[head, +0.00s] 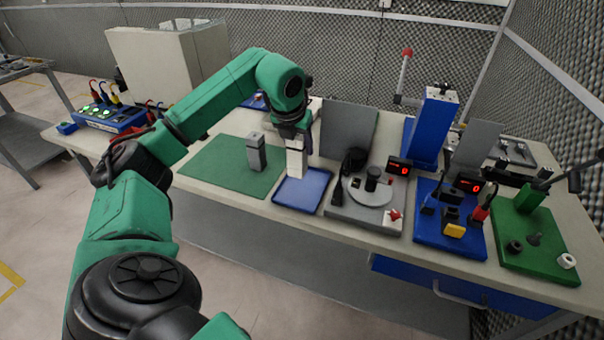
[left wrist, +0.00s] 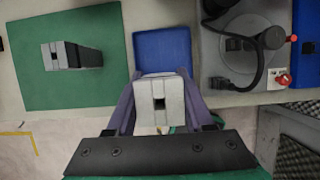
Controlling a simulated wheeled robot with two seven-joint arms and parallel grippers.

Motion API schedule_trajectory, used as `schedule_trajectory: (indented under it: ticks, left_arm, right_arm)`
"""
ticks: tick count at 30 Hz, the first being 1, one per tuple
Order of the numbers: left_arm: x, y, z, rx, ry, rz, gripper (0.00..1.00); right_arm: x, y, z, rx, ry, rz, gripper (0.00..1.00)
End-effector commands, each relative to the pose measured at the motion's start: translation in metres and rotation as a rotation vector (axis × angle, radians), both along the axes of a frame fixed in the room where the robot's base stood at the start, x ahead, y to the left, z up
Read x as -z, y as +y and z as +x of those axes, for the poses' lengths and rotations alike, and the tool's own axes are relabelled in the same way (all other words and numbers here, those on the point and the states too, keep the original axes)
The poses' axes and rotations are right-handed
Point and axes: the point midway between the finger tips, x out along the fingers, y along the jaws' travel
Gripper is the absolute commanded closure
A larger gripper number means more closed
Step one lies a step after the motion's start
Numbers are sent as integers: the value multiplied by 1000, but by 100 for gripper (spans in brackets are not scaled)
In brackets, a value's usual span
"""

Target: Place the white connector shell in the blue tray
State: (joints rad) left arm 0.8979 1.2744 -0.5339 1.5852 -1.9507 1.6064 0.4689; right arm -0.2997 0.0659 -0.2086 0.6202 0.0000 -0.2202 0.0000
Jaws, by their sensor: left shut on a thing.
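The white connector shell (head: 296,160) is held upright by my left gripper (head: 293,144), over the back part of the blue tray (head: 303,190) in the head view. In the left wrist view the white shell (left wrist: 159,101) sits between the two fingers of my left gripper (left wrist: 160,108), which are shut on it. The blue tray (left wrist: 162,48) lies behind it there, with its bare floor showing. I cannot tell whether the shell's bottom touches the tray. My right gripper is in neither view.
A grey block with a light top (head: 256,152) stands on the green mat (head: 215,168) left of the tray. A grey fixture with a round plate (head: 368,192) stands close to the tray's right. Farther right are a blue press (head: 432,130) and a green base (head: 535,240).

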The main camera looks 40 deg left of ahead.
Motion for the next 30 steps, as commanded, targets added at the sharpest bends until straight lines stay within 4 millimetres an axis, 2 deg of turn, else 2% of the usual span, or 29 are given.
schedule_trajectory:
  ticks: [1, 3, 11, 22, 23, 24, 25, 30]
  left_arm:
    - [15, 0, -1, -1, 6, 2, 100]
    - [29, 0, -1, 0, 4, 1, 100]
    - [73, 0, 0, -1, 2, -1, 100]
    - [83, -1, 1, 0, -2, 0, 100]
    - [83, 0, 0, 0, -1, -1, 44]
    - [82, 0, 0, 0, -2, 0, 29]
    - [82, 0, 0, 0, -1, -1, 18]
    - [82, 0, 0, 0, -1, -1, 18]
  right_arm:
    - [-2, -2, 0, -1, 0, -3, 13]
    - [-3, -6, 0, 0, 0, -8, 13]
    - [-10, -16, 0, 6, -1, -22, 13]
    - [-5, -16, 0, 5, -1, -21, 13]
    - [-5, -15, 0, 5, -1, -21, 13]
    - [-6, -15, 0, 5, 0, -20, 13]
    - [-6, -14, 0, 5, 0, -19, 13]
    - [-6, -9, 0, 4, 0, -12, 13]
